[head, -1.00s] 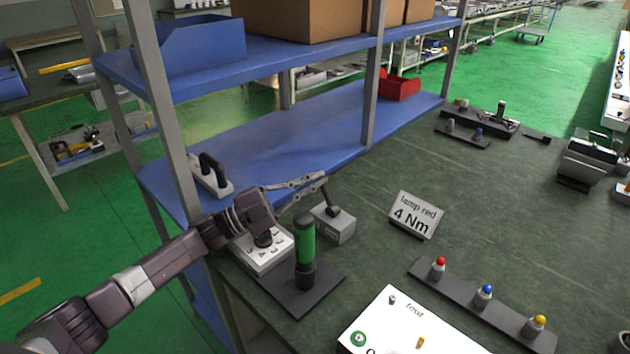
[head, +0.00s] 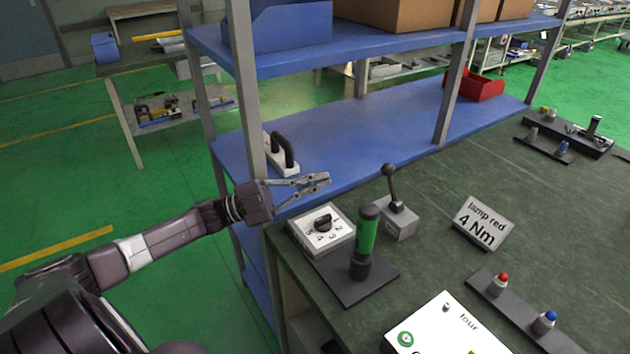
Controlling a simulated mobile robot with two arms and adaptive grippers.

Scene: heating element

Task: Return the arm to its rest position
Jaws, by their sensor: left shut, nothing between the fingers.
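My left arm comes in from the left in the head view. Its gripper (head: 318,184) is shut and empty, above the left end of the dark green workbench (head: 440,193), close to the blue shelf. It is apart from the white dial box (head: 323,229) just below it and from the lever box (head: 398,221) to its right. A green-handled tool (head: 366,236) stands upright on a dark base plate in front of these. My right gripper is not in view.
A blue shelf rack (head: 372,127) stands behind the bench, with a grey post left of my gripper and a black handle on a white base (head: 282,154) close by. Green floor is free at left.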

